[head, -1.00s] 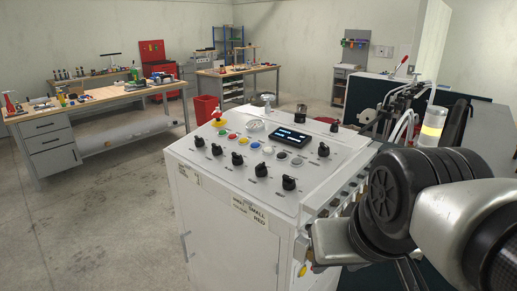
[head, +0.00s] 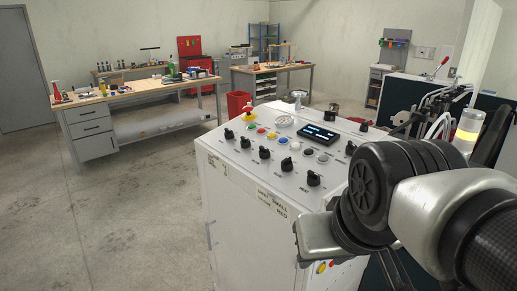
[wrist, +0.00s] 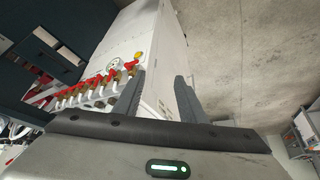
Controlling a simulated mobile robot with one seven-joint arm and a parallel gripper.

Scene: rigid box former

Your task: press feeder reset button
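The control panel (head: 235,150) is the sloped top of a white cabinet, in the middle of the head view. It carries several small round buttons, among them a red one (head: 261,130), a blue one (head: 271,134) and a white one (head: 295,146). The labels are too small to read, so I cannot tell which is feeder reset. My gripper (wrist: 160,82) shows two grey fingers in the wrist view, spread apart with nothing between them. They point along the cabinet's white side. In the head view my arm covers the panel's right front corner and the fingertips are hidden.
Black knobs (head: 264,152) and a lit display (head: 319,133) share the panel. Red and white fittings (wrist: 85,92) line the cabinet close left of my fingers. A workbench (head: 140,92) and a red bin (head: 238,105) stand behind. The floor (head: 110,210) at left is clear.

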